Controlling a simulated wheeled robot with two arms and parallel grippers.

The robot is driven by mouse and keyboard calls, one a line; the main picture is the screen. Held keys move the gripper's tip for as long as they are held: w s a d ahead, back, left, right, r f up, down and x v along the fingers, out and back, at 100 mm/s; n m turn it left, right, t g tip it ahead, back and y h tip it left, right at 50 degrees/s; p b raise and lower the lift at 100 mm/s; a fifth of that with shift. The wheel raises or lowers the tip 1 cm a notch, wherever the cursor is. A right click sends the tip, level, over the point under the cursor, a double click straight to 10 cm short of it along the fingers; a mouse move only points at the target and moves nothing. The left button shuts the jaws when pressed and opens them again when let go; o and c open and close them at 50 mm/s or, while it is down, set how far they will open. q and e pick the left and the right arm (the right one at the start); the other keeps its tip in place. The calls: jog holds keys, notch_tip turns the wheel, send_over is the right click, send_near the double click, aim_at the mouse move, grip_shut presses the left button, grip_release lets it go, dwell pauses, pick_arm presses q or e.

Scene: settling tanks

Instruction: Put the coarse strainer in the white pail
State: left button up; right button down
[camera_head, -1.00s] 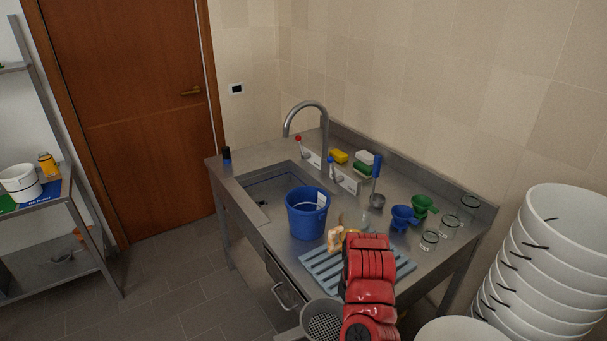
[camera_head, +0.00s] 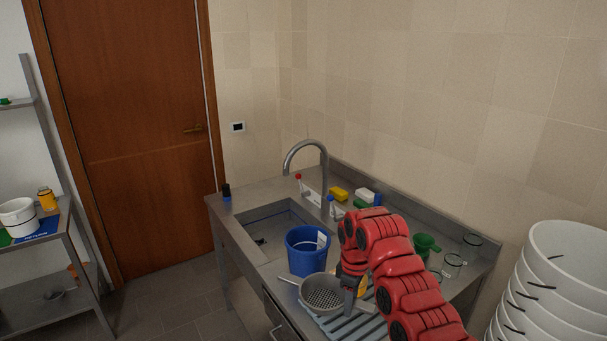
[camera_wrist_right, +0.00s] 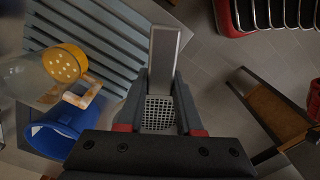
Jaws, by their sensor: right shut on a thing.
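The coarse strainer (camera_head: 323,299) is a grey perforated bowl with a flat handle. My right gripper (camera_head: 352,284) is shut on it, at the front of the bench just below the blue bucket in the picture. In the right wrist view the strainer's handle (camera_wrist_right: 164,58) and mesh show between the fingers of my right gripper (camera_wrist_right: 160,95). I cannot tell whether the strainer touches the bench. A white pail (camera_head: 18,219) stands on the shelf at the far left, well away from the gripper. My left gripper is not in view.
A blue bucket (camera_head: 306,254) stands beside the sink (camera_head: 262,229), close behind the strainer. A ribbed grey mat (camera_head: 342,326) lies under the arm. A green funnel (camera_head: 425,246) and glass jars stand right. Stacked white buckets (camera_head: 567,268) fill the right edge. Floor left is clear.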

aim_at(370, 314)
jog(key=d+r+m, duration=0.5)
jog(key=r+m, duration=0.3)
jog(key=m, duration=0.4)
jog(key=shift+m, duration=0.3)
jog(key=f+b, duration=0.7)
jog(key=f, duration=0.1)
jog(key=f+b, duration=0.4)
jog(key=shift+s+b, duration=0.3)
jog(key=shift+d+r, duration=0.1)
jog(key=shift+r, duration=0.05)
